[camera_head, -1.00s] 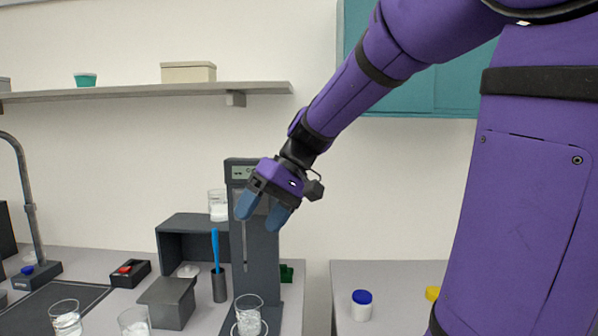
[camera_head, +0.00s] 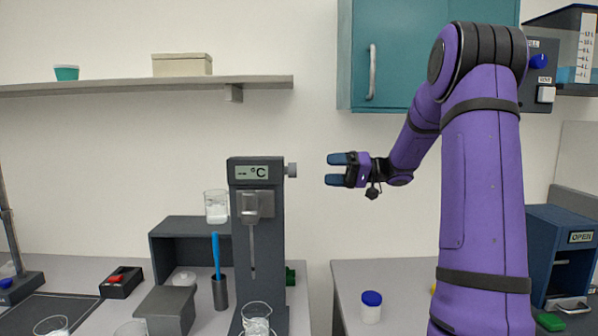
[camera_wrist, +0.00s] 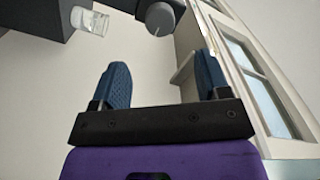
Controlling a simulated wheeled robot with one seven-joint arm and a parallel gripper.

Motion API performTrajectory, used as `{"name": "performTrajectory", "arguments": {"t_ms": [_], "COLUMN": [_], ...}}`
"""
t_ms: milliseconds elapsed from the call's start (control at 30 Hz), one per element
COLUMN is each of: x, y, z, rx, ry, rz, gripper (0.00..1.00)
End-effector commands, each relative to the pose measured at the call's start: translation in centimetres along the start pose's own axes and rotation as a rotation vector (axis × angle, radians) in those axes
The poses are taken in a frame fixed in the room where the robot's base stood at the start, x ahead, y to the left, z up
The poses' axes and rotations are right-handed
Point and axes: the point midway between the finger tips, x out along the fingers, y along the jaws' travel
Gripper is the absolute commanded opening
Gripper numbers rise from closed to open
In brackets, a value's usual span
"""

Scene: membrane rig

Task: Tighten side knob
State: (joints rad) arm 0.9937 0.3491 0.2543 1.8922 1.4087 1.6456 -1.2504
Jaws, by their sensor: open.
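The side knob (camera_head: 292,170) is a small grey cylinder on the upper right side of a dark rig column (camera_head: 262,225) with a °C display. My gripper (camera_head: 332,170) is open and empty, to the right of the knob at about its height, its blue fingers pointing left toward it. A gap shows between fingertips and knob. In the wrist view the knob (camera_wrist: 160,17) is a round grey end face beyond the open fingers (camera_wrist: 162,80), roughly between them and toward the top. Nothing is between the fingers.
A glass beaker (camera_head: 216,206) stands on a dark box (camera_head: 180,240) left of the column. Another beaker (camera_head: 257,318) stands at its base. A teal cabinet (camera_head: 420,55) hangs above my arm. A blue-lidded jar (camera_head: 371,307) stands on the right bench. The wall space around my gripper is clear.

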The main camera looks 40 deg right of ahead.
Motion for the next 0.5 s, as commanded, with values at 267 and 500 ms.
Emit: {"name": "performTrajectory", "arguments": {"t_ms": [267,500], "x": [4.7,8.4], "y": [-0.1,0.0], "z": [0.1,0.1], "rx": [0.002,0.001], "ry": [-0.005,-0.004], "rz": [0.0,0.001], "gripper": [0.69,0.69]}}
